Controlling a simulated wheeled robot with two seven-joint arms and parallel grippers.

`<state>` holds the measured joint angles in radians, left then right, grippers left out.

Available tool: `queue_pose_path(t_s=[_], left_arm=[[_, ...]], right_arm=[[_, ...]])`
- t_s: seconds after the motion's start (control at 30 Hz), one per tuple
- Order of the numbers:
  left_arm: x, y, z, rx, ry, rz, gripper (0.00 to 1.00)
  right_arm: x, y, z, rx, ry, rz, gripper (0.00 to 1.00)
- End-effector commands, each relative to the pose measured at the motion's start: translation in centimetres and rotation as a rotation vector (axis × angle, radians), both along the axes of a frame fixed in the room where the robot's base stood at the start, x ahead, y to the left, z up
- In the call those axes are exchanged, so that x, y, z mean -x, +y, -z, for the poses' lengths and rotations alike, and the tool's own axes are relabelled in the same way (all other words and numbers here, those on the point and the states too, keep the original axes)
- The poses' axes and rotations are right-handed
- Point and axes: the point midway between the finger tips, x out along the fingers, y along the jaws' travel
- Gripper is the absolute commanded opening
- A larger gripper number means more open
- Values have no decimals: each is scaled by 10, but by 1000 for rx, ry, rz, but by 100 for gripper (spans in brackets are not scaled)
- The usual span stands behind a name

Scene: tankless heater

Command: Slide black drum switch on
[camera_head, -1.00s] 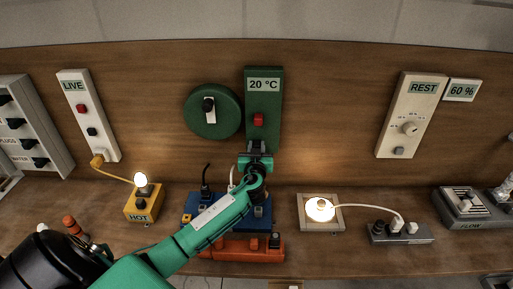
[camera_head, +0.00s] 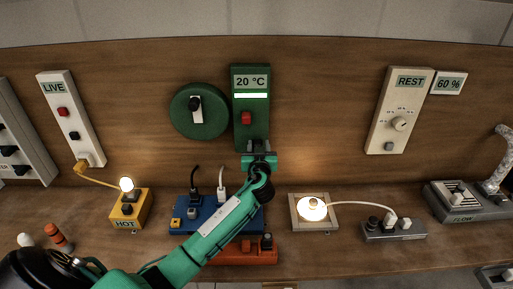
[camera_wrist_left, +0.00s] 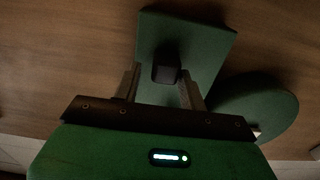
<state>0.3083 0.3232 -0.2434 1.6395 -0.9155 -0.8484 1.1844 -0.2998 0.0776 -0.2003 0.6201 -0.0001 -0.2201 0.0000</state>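A round green drum (camera_head: 185,122) hangs on the wooden wall. On it a black switch knob (camera_head: 194,104) sits at the upper part of a white plate (camera_head: 197,117). In the left wrist view the drum (camera_wrist_left: 258,108) is at the right, outside the fingers. My left gripper (camera_head: 259,158) is at the lower end of the green "20 °C" panel (camera_head: 250,135), right of and below the drum. In the left wrist view its fingers (camera_wrist_left: 162,90) are apart, with a dark block (camera_wrist_left: 165,68) of that panel between them; contact is unclear. My right gripper is out of view.
The panel has a red button (camera_head: 246,118) and a lit white bar (camera_head: 250,95). Below are a blue box (camera_head: 180,213) with plugs and an orange strip (camera_head: 255,255). A lit lamp (camera_head: 312,208) and yellow HOT box (camera_head: 130,210) flank my arm.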

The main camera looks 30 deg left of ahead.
Motion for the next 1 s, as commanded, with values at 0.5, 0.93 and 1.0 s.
queue_pose_path(t_s=[0.5,0.93,1.0], left_arm=[[13,-8,3,2,-1,0,49],[87,-54,5,4,0,0,49],[96,-59,4,3,-1,-1,49]], right_arm=[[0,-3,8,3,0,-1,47],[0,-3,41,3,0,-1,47],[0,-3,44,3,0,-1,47]])
